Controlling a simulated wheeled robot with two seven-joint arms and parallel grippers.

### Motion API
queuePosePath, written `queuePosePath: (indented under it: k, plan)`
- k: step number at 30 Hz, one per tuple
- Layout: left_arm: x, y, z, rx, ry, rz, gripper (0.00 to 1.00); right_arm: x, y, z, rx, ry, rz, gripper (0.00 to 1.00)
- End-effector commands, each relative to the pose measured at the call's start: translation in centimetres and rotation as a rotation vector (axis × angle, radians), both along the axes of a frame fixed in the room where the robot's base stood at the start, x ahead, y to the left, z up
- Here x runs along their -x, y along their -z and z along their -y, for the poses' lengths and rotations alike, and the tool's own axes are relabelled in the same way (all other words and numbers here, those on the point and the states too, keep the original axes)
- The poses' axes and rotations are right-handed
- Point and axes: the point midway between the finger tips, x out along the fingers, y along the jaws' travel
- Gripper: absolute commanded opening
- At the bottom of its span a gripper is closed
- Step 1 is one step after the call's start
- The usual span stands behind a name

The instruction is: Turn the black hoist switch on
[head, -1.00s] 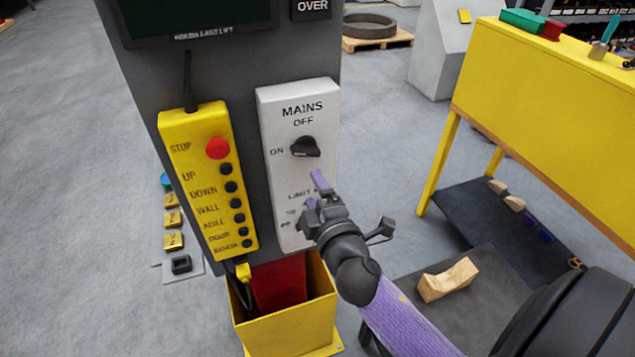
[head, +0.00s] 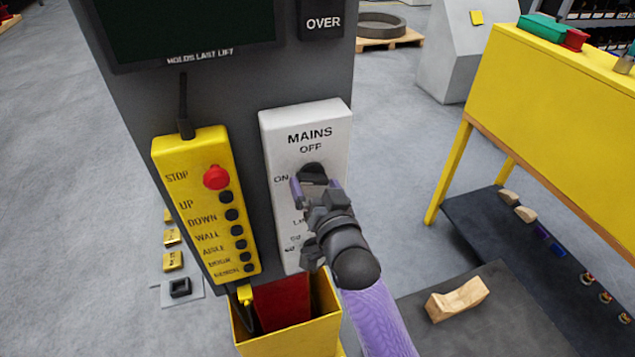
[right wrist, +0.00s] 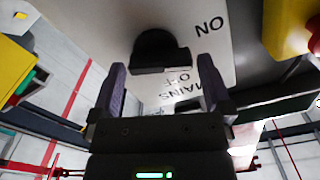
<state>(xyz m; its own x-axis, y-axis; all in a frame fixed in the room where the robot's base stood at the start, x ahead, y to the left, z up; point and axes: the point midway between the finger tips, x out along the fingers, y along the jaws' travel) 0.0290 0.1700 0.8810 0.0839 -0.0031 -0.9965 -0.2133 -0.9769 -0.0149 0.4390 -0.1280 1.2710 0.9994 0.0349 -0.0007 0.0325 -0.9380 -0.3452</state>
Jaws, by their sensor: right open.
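The black rotary switch (head: 313,174) sits on the white MAINS panel (head: 306,120), below the word OFF and right of the word ON. My right gripper (head: 316,184) is open just in front of the switch and partly hides it. In the right wrist view the switch knob (right wrist: 160,52) shows between and just beyond the two purple fingertips (right wrist: 162,74), apart from them as far as I can tell. The knob's bar lies roughly level across the gap. My left gripper is not in view.
A yellow pendant (head: 205,205) with a red stop button and several black buttons hangs left of the panel. A yellow bin (head: 285,335) stands below. A yellow bench (head: 565,125) is at the right. A wooden block (head: 457,299) lies on a dark surface.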

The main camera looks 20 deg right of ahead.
Motion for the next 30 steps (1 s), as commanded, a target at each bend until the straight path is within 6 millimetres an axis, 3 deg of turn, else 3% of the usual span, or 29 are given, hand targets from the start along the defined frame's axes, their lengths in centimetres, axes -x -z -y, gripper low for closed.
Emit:
queuePosePath:
  k: [10,20,30]
  plan:
    - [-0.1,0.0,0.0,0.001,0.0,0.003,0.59,-0.7,0.0,0.0,0.001,0.0,0.0,1.0]
    - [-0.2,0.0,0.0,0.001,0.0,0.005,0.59,-0.7,0.0,0.0,0.002,0.001,0.0,0.32]
    - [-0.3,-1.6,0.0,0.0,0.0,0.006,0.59,-0.7,0.1,0.0,0.3,0.0,0.009,0.29]
